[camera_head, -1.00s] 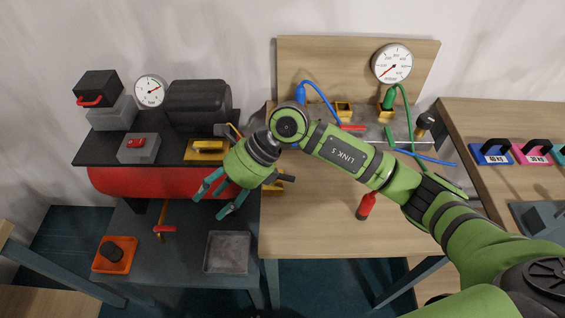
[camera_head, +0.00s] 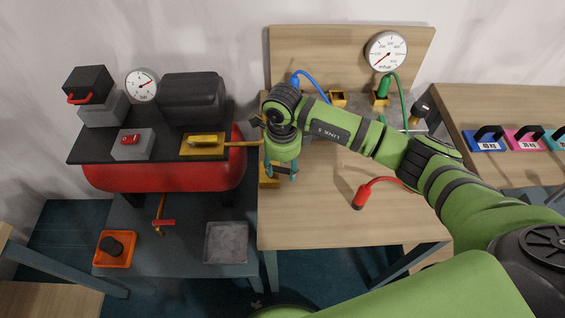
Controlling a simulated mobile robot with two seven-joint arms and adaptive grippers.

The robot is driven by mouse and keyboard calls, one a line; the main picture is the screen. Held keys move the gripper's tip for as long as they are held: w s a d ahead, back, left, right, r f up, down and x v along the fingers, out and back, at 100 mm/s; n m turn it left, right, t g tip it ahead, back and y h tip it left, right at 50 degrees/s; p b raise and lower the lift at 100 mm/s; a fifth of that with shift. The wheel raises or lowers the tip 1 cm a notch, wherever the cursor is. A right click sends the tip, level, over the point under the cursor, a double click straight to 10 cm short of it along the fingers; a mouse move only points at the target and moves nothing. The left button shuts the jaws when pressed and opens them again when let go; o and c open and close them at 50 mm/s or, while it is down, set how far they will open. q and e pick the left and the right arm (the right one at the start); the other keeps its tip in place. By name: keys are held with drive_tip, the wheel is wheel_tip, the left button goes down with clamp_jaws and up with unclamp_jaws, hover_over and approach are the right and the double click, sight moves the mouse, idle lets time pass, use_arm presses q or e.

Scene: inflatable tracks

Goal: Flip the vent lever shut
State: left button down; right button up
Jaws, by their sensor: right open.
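My right gripper (camera_head: 281,174) points down at the left edge of the wooden table, its teal fingers apart. Between and behind the fingers is a yellow block (camera_head: 268,181) with a dark bar, partly hidden by the gripper. I cannot tell whether the fingers touch the bar. A yellow fitting (camera_head: 202,145) on the black compressor top has a handle reaching right towards my wrist. A small red handle (camera_head: 163,223) hangs on a brass pipe under the red tank (camera_head: 160,177). None of these is labelled, so I cannot tell which is the vent lever. My left gripper is not in view.
A red hose end (camera_head: 361,196) lies on the wooden table (camera_head: 330,225). Blue (camera_head: 296,80) and green (camera_head: 383,86) hoses stand behind my arm, below a gauge (camera_head: 386,53). A grey tray (camera_head: 226,243) and an orange tray (camera_head: 101,253) sit lower left. The table's front is clear.

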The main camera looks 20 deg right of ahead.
clamp_jaws()
drive_tip(key=shift+f+b, duration=0.2)
drive_tip(key=shift+b, duration=0.3)
drive_tip(key=n+b, duration=0.1)
drive_tip(key=b, duration=0.1)
drive_tip(key=w+n+b, duration=0.1)
drive_tip(key=b, duration=0.1)
drive_tip(key=shift+d+f+n+b, duration=0.1)
drive_tip(key=shift+d+n+b, duration=0.15)
drive_tip(key=shift+n+b, duration=0.15)
drive_tip(key=shift+s, duration=0.1)
drive_tip(key=shift+r, duration=0.25)
unclamp_jaws()
